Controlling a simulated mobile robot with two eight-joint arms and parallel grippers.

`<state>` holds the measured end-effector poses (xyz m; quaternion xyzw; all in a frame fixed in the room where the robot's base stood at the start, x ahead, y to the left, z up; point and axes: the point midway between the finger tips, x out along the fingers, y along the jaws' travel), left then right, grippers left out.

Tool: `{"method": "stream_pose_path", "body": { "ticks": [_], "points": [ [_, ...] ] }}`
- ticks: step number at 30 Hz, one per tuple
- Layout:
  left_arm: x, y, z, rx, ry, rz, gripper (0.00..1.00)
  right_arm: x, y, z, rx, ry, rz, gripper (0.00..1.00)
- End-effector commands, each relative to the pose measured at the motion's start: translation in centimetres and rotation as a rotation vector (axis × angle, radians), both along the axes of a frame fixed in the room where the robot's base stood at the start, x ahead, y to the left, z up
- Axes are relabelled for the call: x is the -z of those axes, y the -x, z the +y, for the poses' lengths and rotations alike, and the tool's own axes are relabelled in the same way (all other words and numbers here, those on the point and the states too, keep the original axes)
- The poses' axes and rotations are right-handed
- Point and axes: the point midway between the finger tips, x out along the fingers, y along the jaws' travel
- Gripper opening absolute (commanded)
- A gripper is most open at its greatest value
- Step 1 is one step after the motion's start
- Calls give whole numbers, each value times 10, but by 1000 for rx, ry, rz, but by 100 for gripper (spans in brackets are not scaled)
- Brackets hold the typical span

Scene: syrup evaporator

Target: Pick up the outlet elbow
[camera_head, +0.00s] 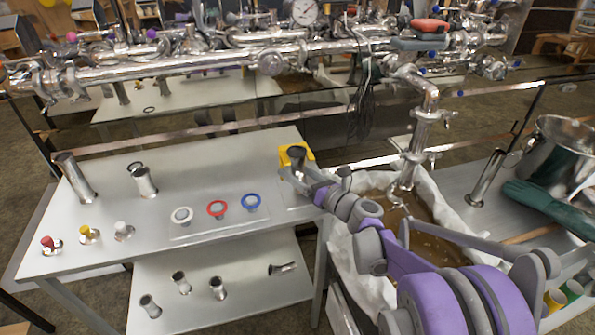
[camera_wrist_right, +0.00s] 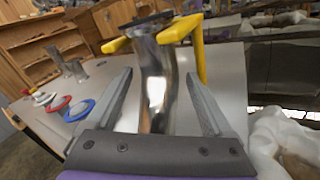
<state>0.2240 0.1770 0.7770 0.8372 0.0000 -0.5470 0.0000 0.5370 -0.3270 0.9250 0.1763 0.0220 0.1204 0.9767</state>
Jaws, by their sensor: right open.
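The outlet elbow (camera_wrist_right: 156,82) is a shiny bent steel tube in the right wrist view, with a dark rim at its top. It stands against a yellow holder (camera_wrist_right: 183,28), whose two prongs flank its upper part. My right gripper (camera_wrist_right: 158,76) is open, with one finger on each side of the elbow; I cannot tell whether either finger touches it. In the head view the right gripper (camera_head: 294,168) is at the yellow holder (camera_head: 297,151) on the table's right end, and the elbow is mostly hidden there. My left gripper is not in view.
Red (camera_head: 217,208) and blue (camera_head: 251,201) ringed parts lie on the steel table (camera_head: 150,240) left of the gripper. Steel tubes (camera_head: 75,178) stand farther left. A steel pipe assembly (camera_head: 190,65) runs behind. A white-lined basin (camera_head: 440,215) lies to the right.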

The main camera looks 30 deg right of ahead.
Motion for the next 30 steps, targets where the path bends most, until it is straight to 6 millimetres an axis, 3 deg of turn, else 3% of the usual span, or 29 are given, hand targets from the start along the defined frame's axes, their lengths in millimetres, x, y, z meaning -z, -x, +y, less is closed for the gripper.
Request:
{"method": "stream_pose_path", "body": {
  "ticks": [4,18,30],
  "points": [
    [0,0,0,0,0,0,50,0,0,0,0,0,0,86],
    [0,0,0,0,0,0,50,0,1,0,0,0,0,1],
    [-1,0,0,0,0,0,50,-2,1,0,0,0,0,0]
  ]
}}
